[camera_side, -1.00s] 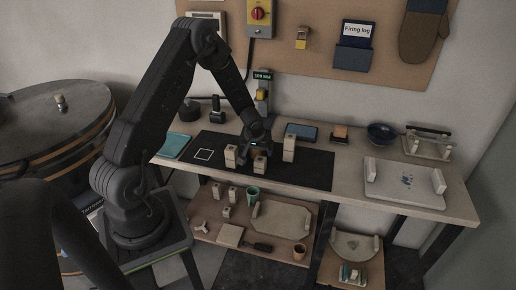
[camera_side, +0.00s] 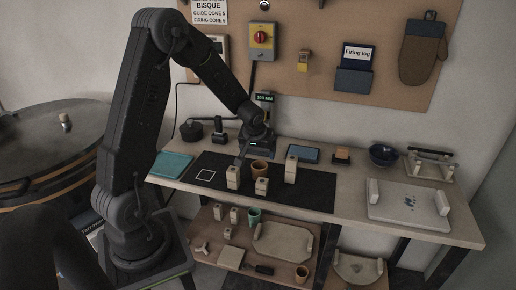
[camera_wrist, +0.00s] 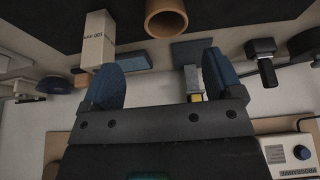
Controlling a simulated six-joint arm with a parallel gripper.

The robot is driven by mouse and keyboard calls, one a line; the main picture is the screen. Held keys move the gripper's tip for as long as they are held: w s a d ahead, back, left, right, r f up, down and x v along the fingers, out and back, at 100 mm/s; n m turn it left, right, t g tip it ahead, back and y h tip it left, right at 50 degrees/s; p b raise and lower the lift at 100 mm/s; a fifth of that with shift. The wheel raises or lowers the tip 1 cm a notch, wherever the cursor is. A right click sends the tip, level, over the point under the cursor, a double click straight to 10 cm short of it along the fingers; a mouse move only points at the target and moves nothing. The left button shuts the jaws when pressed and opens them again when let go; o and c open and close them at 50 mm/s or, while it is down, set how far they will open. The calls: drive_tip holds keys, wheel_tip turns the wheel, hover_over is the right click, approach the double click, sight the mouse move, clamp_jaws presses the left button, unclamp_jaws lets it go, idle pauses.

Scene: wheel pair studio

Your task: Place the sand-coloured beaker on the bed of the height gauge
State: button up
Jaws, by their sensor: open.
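The sand-coloured beaker (camera_side: 259,166), a brownish open cup, stands upright on the black mat (camera_side: 310,190) among pale blocks. It also shows at the top of the upside-down wrist view (camera_wrist: 166,18). My gripper (camera_side: 255,150) is behind and above the beaker. In the wrist view its open fingers (camera_wrist: 160,62) are empty and apart from the beaker. The height gauge (camera_side: 264,103) stands at the table's back with a lit display. My gripper mostly hides its lower part in the side view. What seems to be its grey bed (camera_wrist: 192,47) shows beyond the fingers in the wrist view.
Pale blocks (camera_side: 233,177), (camera_side: 262,186), (camera_side: 291,170) stand close around the beaker; a block also shows by one finger in the wrist view (camera_wrist: 97,42). A blue tablet-like slab (camera_side: 303,153) lies to the right.

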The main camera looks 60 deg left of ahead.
drive_tip(key=s+d+r+m+t, duration=0.1)
drive_tip(key=s+d+r+m, duration=0.2)
drive_tip(key=s+d+r, duration=0.2)
drive_tip(key=s+d+r+m+t+h, duration=0.1)
drive_tip(key=s+d+r, duration=0.5)
drive_tip(key=d+r, duration=0.6)
drive_tip(key=shift+d+r+m+h, duration=0.2)
drive_tip(key=shift+d+m+h, duration=0.15)
drive_tip(key=shift+m, duration=0.55)
drive_tip(key=s+d+m, duration=0.1)
drive_tip(key=s, duration=0.1)
drive_tip(key=s+d+r+m+h, duration=0.1)
drive_tip(key=s+d, duration=0.1)
drive_tip(key=s, duration=0.1)
drive_tip(key=s+d+r+m, duration=0.1)
drive_tip(key=s+d, duration=0.1)
drive_tip(key=shift+s+d+h, duration=0.1)
drive_tip(key=shift+s+h, duration=0.15)
drive_tip(key=shift+c, duration=0.3)
drive_tip(key=shift+s+d, duration=0.15)
drive_tip(key=shift+s, duration=0.15)
drive_tip(key=shift+c, duration=0.9)
drive_tip(key=shift+w, duration=0.1)
